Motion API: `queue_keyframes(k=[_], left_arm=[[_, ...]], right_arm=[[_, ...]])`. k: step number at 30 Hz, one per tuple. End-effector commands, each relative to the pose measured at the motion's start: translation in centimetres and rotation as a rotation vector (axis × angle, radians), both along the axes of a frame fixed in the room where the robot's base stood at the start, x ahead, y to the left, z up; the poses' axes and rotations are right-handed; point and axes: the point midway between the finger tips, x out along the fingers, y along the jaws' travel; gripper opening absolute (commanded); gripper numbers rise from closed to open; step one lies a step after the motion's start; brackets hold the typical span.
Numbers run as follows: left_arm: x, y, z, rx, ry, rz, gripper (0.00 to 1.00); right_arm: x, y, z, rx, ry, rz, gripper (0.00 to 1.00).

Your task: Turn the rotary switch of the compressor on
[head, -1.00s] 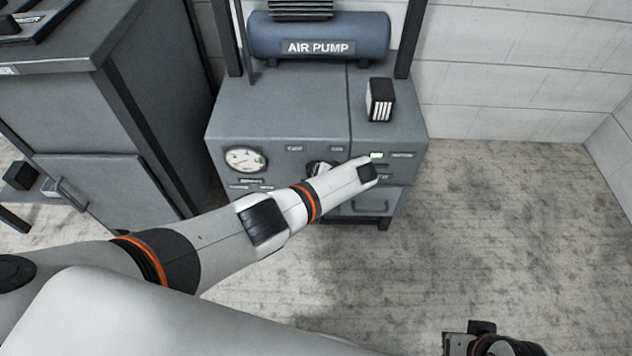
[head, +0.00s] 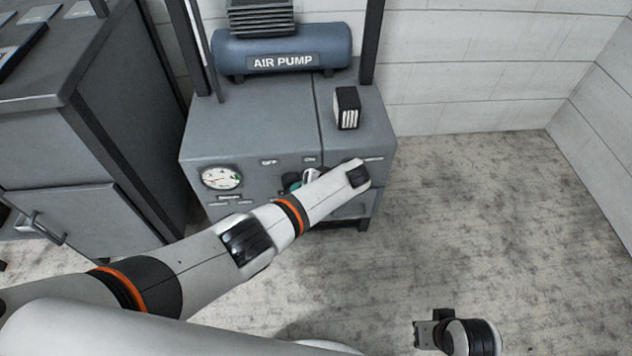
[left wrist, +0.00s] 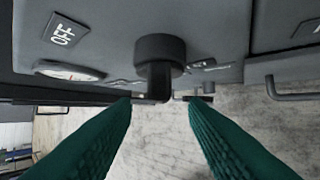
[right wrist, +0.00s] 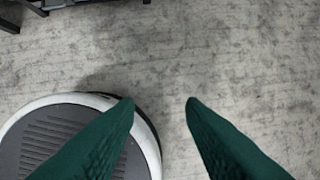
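The grey compressor (head: 255,125) stands ahead, with a blue tank marked AIR PUMP on top. Its black rotary switch (left wrist: 160,52) shows in the left wrist view, a round knob with a dark bar pointing down the picture. An OFF label (left wrist: 62,33) is left of it; OFF and ON labels (head: 310,159) also show in the head view. My left gripper (left wrist: 160,100) is open, fingertips on either side of the bar's lower end; contact is not clear. In the head view my arm mostly hides the switch. My right gripper (right wrist: 162,100) is open and empty, above the floor.
A gauge (head: 221,178) is on the panel left of the switch. A small black box (head: 347,108) sits on the compressor top. A grey cabinet (head: 75,130) stands at the left. The floor (head: 480,200) at the right is clear.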

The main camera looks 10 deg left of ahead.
Motion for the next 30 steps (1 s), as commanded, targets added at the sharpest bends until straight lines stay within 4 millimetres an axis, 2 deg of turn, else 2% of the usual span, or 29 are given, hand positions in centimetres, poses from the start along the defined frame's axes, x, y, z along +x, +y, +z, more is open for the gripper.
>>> queue_keyframes(k=[1,6,12,18,30], left_arm=[[-0.2,-0.6,0.9,-0.004,-0.001,-0.002,0.4],[-0.7,-2.0,2.5,-0.003,-0.001,-0.002,0.4],[-1.1,-3.2,3.8,-0.001,0.0,0.0,0.4],[-1.2,-3.5,4.1,0.0,0.0,0.0,0.4],[-1.2,-3.5,4.1,0.0,0.0,0.0,0.4]], right_arm=[[0.0,0.0,-0.8,-0.001,0.009,0.001,0.36],[-0.1,0.1,-3.7,-0.001,0.024,0.004,0.36],[-0.3,0.1,-5.8,-0.002,0.032,0.006,0.36],[-0.5,0.1,-6.5,-0.002,0.035,0.006,0.36],[-0.4,0.1,-6.5,-0.002,0.035,0.006,0.36]])
